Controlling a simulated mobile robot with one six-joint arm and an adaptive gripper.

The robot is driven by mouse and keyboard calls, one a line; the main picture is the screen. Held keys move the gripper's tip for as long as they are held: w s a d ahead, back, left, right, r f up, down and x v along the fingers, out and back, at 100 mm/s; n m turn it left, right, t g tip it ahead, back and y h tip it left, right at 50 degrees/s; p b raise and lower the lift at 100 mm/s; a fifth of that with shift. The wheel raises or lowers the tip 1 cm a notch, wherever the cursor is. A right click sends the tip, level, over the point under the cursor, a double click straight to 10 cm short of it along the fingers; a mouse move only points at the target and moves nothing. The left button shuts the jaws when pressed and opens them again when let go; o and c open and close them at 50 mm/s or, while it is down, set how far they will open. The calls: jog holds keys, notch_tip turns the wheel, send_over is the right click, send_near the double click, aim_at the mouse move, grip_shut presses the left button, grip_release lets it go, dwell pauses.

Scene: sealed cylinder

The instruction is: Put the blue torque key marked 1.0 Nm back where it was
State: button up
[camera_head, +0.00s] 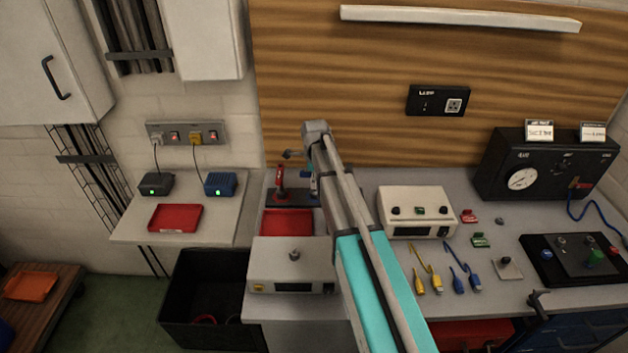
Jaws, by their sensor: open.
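A dark stand (293,198) on the bench holds a red upright key-like tool (280,178). A small blue piece (306,174) shows at the stand's right side, beside my arm; it may be the blue torque key, but its 1.0 Nm mark cannot be read. My arm reaches over the bench to just above the stand and covers its right edge. A small dark part of my gripper (292,155) shows left of the arm's end, above the stand; the gripper is open. Its fingers are mostly hidden, and I cannot tell whether it touches the blue piece.
A red tray (288,223) lies in front of the stand, with a grey box (291,269) nearer. A beige meter (417,212) stands right of my arm. Yellow and blue cables (429,270) lie at the bench's right. A black bin (208,300) sits below left.

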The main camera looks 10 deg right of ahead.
jog(key=shift+r+p, duration=5.35)
jog(key=shift+r, duration=0.3)
jog(key=s+n, duration=2.2)
jog(key=s, duration=0.4)
jog(key=shift+s, duration=0.15)
jog(key=shift+a, duration=0.1)
notch_tip(320, 180, down, 7)
jog(key=b, duration=0.6)
jog(key=shift+r+b, duration=0.1)
jog(key=shift+b, duration=0.3)
